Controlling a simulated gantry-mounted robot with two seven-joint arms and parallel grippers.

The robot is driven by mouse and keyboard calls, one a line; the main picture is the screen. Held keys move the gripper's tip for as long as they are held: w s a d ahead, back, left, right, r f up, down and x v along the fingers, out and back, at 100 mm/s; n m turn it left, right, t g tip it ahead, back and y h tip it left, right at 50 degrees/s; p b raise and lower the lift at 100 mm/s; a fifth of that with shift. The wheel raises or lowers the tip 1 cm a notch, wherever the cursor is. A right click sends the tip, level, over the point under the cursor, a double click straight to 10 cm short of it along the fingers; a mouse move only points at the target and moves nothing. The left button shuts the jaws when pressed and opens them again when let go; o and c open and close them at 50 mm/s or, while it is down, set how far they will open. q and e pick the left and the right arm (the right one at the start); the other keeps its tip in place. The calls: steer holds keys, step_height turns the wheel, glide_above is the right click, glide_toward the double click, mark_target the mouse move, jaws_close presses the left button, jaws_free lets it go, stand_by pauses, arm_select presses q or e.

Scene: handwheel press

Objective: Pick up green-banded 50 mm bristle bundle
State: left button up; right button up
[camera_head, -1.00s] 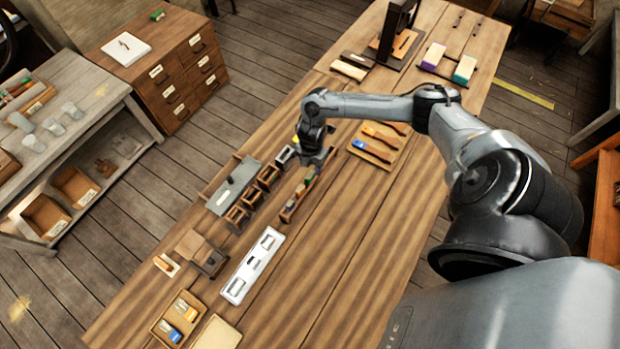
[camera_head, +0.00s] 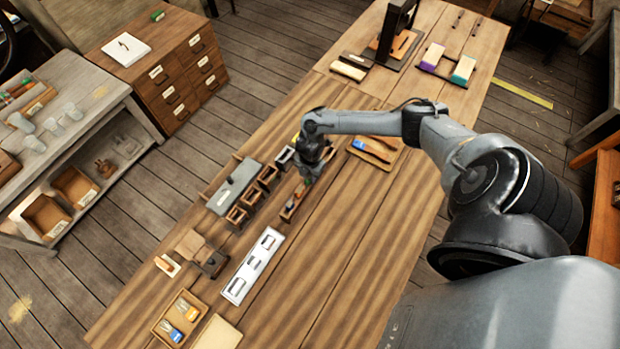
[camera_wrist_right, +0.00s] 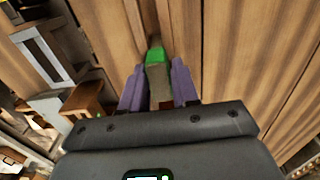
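The green-banded bristle bundle (camera_wrist_right: 159,73) lies between the purple fingers of my right gripper (camera_wrist_right: 158,82) in the right wrist view. Its green part points away from the palm, past the fingertips. The fingers stand close along both sides of it; I cannot tell whether they press on it. In the head view my right gripper (camera_head: 306,177) is low over a narrow wooden tray (camera_head: 290,213), with a bit of green showing at its tip. The gripper and arm hide part of the tray. My left gripper is not in view.
A grey-topped block (camera_head: 232,187) and small wooden boxes (camera_head: 251,196) stand close left of the tray. A white holder (camera_head: 252,266) lies in front. A wooden board with brushes (camera_head: 375,150) lies to the right. The table's front right is clear.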

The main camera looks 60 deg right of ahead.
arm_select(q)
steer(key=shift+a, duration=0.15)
arm_select(e)
jaws_close()
